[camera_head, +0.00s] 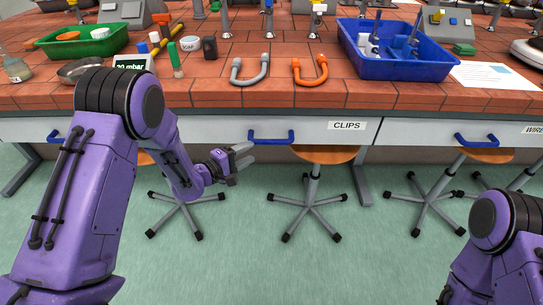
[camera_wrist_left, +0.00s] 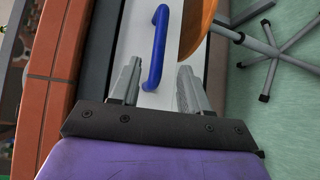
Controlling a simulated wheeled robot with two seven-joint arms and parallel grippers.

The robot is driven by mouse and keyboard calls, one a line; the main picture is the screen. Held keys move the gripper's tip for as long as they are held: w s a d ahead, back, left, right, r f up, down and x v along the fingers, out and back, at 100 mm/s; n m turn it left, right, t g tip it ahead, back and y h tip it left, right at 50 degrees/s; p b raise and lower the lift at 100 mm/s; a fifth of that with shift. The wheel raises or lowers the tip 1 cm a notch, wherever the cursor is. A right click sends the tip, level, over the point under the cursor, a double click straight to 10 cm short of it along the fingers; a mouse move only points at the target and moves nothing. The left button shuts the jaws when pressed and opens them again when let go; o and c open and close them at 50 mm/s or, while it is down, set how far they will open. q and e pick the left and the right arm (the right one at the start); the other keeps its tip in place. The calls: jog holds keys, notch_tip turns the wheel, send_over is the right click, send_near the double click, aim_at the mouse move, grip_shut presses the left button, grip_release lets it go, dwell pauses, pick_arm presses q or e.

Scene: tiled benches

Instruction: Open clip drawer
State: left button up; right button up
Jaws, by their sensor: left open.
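The clip drawer (camera_head: 310,130) is a pale grey front under the bench edge, with a "CLIPS" label at its right. It looks closed. Its blue handle (camera_head: 271,137) sticks out from the front. My left gripper (camera_head: 243,156) is open and empty, to the left of the handle and slightly lower in the head view.
The red tiled bench top (camera_head: 200,97) holds a blue tray (camera_head: 400,68), a green tray (camera_head: 84,46) and two curved tubes. Stools (camera_head: 312,190) stand beneath, one seat just below the handle. Another drawer (camera_head: 440,133) adjoins at right.

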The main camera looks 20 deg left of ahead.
aim_at(267, 144)
pick_arm(q)
jog(key=x, duration=1)
jog(key=shift+w+d, duration=0.1)
jog(key=shift+d, duration=0.05)
grip_shut()
